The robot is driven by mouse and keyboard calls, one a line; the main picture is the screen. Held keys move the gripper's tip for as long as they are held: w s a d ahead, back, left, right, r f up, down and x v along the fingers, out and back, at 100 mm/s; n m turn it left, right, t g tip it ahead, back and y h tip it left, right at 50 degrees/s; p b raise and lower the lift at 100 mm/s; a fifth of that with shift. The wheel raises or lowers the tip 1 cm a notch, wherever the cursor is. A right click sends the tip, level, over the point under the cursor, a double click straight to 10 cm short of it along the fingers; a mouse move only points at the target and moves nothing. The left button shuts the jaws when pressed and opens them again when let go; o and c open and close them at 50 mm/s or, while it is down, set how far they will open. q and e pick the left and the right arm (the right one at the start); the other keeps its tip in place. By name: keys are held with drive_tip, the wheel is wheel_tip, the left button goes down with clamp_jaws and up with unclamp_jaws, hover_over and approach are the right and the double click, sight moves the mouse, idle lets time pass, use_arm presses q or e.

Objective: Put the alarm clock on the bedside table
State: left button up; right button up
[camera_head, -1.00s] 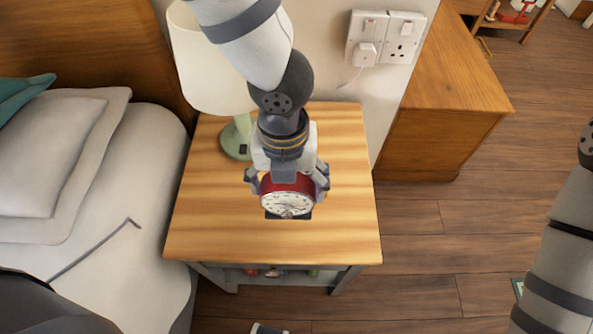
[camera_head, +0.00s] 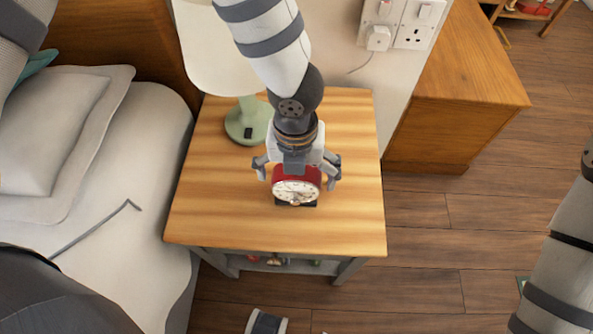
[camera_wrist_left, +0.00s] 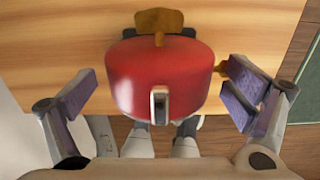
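The red alarm clock (camera_head: 296,188) with a white dial stands upright on the wooden top of the bedside table (camera_head: 215,215), right of the middle. Its dial faces the front edge. My left gripper (camera_head: 298,172) is open around the clock, with one finger on each side. In the left wrist view, a clear gap shows between the red clock body (camera_wrist_left: 160,78) and both finger pads of the left gripper (camera_wrist_left: 160,95). My right gripper is out of view; only part of that arm shows at the right edge.
A lamp with a green base (camera_head: 247,122) and cream shade (camera_head: 222,55) stands at the table's back left. The bed (camera_head: 120,190) adjoins on the left. A wooden cabinet (camera_head: 455,120) and wall sockets (camera_head: 400,20) are at the back right. The front of the tabletop is clear.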

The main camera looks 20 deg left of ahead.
use_arm(q)
wheel_tip(320, 180, up, 12)
drive_tip(key=shift+r+p, duration=0.2)
drive_tip(key=shift+p, duration=0.7)
drive_tip(key=s+a+f+n+g+h, duration=0.3)
drive_tip(key=s+f+n, duration=1.4)
drive_tip(key=s+n, duration=0.5)
drive_tip(key=s+a+f+n+y, duration=0.2)
drive_tip(key=s+a+n, duration=0.4)
drive_tip(key=n, duration=0.5)
drive_tip(key=a+y, duration=0.1)
drive_tip(key=a, duration=0.1)
drive_tip(key=shift+a+t, duration=0.3)
drive_tip(key=shift+a, duration=0.05)
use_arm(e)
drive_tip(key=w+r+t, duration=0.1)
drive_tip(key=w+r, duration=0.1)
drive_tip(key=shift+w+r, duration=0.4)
use_arm(q)
drive_tip(key=shift+w+f, duration=0.1)
drive_tip(key=shift+c, duration=0.3)
